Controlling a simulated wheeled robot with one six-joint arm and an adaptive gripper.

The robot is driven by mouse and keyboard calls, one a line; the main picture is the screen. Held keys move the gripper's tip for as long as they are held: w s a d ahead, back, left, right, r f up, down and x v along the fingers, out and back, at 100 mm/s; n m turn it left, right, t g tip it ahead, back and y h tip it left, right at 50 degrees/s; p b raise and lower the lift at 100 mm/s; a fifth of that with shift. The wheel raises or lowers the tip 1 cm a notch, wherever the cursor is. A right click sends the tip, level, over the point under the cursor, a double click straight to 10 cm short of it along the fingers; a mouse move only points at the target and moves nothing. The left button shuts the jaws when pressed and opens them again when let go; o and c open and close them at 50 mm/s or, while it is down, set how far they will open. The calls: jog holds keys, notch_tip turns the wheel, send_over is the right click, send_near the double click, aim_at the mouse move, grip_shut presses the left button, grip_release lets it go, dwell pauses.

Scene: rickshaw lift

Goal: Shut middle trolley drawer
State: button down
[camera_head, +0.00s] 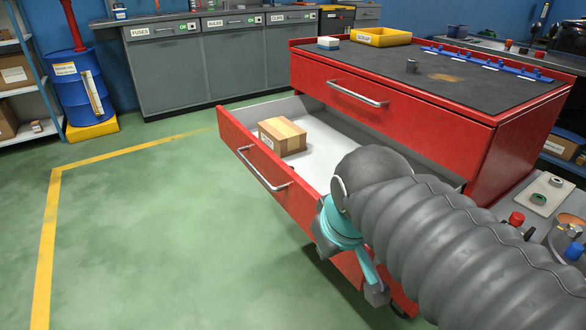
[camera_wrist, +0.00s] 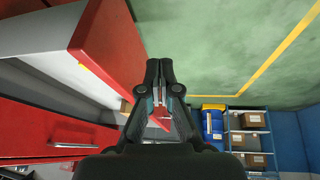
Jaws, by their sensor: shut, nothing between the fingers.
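The red trolley's middle drawer (camera_head: 252,176) is pulled far out, below the closed top drawer (camera_head: 335,91). It has a silver handle and a pale inside that holds a cardboard box (camera_head: 282,136). In the wrist view my gripper (camera_wrist: 159,70) is shut and empty. Its fingertips are close beside the edge of a red drawer front (camera_wrist: 108,52); I cannot tell whether they touch it.
The trolley top (camera_head: 440,72) carries a yellow tray (camera_head: 381,38) and small items. A grey workbench (camera_head: 170,75), a blue barrel (camera_head: 82,95) and shelves stand behind. Green floor (camera_head: 150,230) in front of the drawer is clear. A side table with small parts is at the right.

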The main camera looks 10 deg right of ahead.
jog(key=w+a+r+n+g+h+b, duration=0.1)
jog(key=w+a+r+n+b, duration=0.15)
jog(key=w+n, duration=0.3)
jog(key=w+a+r+n+g+b, duration=0.1)
jog(key=w+r+n, duration=0.2)
jog(key=w+n, duration=0.3)
jog(key=n+g+h+b, duration=0.2)
jog(key=n+h+b, duration=0.15)
jog(key=n, duration=0.45)
send_near(273, 186)
jog(key=shift+y, duration=0.25)
jog(key=b+x, duration=0.1)
jog(key=x, duration=0.1)
jog(key=d+b+x, duration=0.1)
jog(key=x, duration=0.1)
jog(key=b+x, duration=0.1)
jog(key=x, duration=0.2)
jog(key=shift+w+d+r+b, duration=0.15)
jog(key=shift+w+d+b, duration=0.05)
jog(key=shift+b, duration=0.15)
jog(key=shift+w+d, duration=0.15)
jog(key=shift+d, duration=0.4)
jog(key=shift+r, duration=0.1)
